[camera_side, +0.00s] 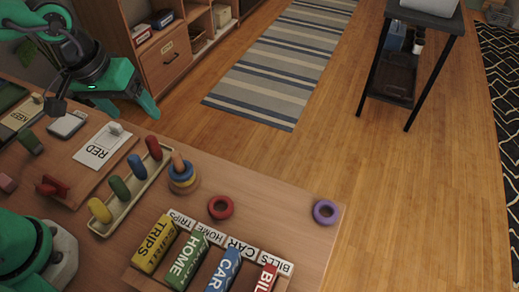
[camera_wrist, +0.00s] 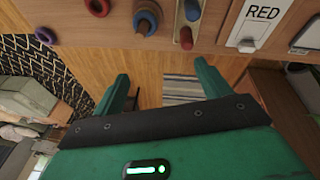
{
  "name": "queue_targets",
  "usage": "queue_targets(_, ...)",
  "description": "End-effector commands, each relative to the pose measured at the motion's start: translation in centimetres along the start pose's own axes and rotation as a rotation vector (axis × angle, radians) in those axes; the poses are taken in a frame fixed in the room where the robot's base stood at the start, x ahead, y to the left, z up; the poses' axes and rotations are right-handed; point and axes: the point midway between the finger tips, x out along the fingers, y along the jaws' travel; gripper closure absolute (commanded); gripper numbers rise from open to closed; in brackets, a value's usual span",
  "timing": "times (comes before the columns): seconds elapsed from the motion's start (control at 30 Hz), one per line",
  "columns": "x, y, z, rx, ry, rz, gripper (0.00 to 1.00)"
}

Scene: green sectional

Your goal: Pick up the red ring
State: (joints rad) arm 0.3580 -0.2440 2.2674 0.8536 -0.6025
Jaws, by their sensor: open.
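The red ring (camera_side: 220,207) lies flat on the wooden table, right of the peg stand and just behind the labelled blocks. In the wrist view the red ring (camera_wrist: 97,7) is at the top edge. My gripper (camera_side: 130,106) is open and empty, raised above the table's far left edge, well away from the red ring. In the wrist view the two green fingers of my gripper (camera_wrist: 163,72) stand wide apart, with only floor and rug between them.
A purple ring (camera_side: 326,212) lies near the right table edge. A tray of coloured pieces (camera_side: 107,226) and labelled blocks (camera_side: 188,259) are nearby. The table between the red and purple rings is clear.

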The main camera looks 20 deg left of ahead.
Motion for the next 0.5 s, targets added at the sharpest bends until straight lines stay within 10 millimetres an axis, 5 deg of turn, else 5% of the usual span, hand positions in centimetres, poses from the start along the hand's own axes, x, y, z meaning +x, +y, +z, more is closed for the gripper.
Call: queue_targets(0.5,8.7,10.3,3.6,-0.184,-0.155,-0.098,0.24)
